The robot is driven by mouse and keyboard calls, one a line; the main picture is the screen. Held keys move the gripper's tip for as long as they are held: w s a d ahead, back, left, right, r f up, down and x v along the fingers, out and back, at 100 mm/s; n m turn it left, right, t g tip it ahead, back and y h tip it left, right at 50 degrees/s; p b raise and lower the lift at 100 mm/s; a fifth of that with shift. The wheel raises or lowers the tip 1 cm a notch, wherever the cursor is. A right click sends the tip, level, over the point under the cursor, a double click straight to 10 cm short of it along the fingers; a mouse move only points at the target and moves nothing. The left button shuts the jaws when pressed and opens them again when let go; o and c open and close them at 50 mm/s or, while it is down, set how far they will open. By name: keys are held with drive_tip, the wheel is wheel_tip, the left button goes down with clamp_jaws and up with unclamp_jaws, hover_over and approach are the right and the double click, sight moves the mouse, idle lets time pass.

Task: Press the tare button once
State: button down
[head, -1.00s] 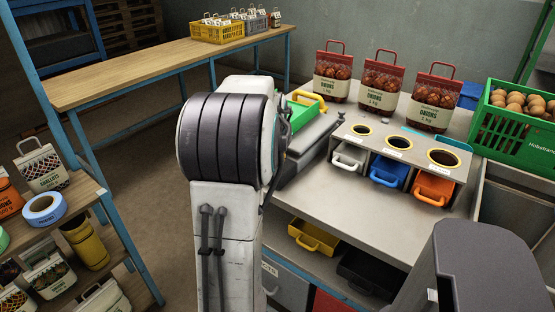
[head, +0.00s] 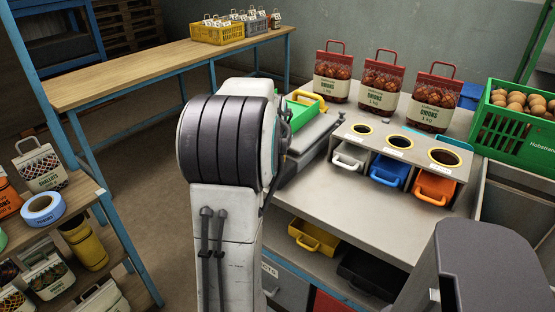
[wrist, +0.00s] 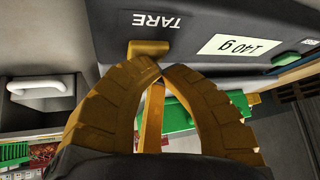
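The tare button (wrist: 148,48) is a yellow-brown block on a dark grey scale panel (wrist: 205,18) in the wrist view. The word TARE appears upside down just above it. A white display (wrist: 240,43) to its right reads 140 g, also upside down. My gripper (wrist: 157,68) has its two fingertips together, with nothing seen between them. The tips are right by the button's lower edge in the picture; I cannot tell whether they touch it. In the head view my arm hides the gripper and the button.
A green tray (head: 304,107) shows behind my arm. The bench front (head: 345,222) is clear.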

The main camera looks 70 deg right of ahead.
idle(0.5)
drive_tip(key=shift+r+p, duration=0.65)
drive_tip(key=shift+r, duration=0.2)
drive_tip(key=shift+r, duration=0.1)
drive_tip(key=shift+r+p, duration=1.95)
drive_tip(key=shift+r, duration=0.5)
drive_tip(key=shift+f, duration=0.1)
